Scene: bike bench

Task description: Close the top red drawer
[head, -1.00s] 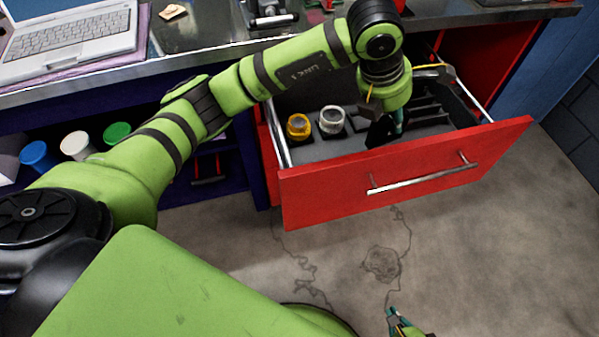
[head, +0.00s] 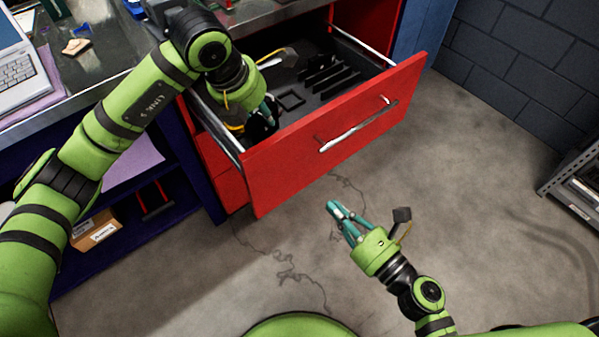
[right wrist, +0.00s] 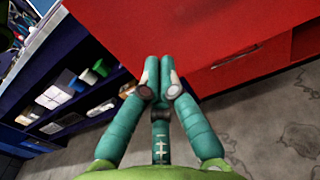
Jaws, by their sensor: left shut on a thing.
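The top red drawer (head: 290,165) stands pulled out of the bench in the head view, with a silver bar handle (head: 357,123) on its front. Its front also shows in the right wrist view (right wrist: 200,30), with the handle (right wrist: 235,56). My left gripper (head: 267,112) is inside the drawer near its left front corner, shut on a dark object (head: 261,126) that is partly hidden. My right gripper (head: 335,209) is shut and empty, in front of and below the drawer front, apart from the handle. Its fingertips meet in the right wrist view (right wrist: 159,75).
A laptop (head: 18,65) sits on the bench. A grey shelf (head: 575,185) stands at right. The floor between is clear.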

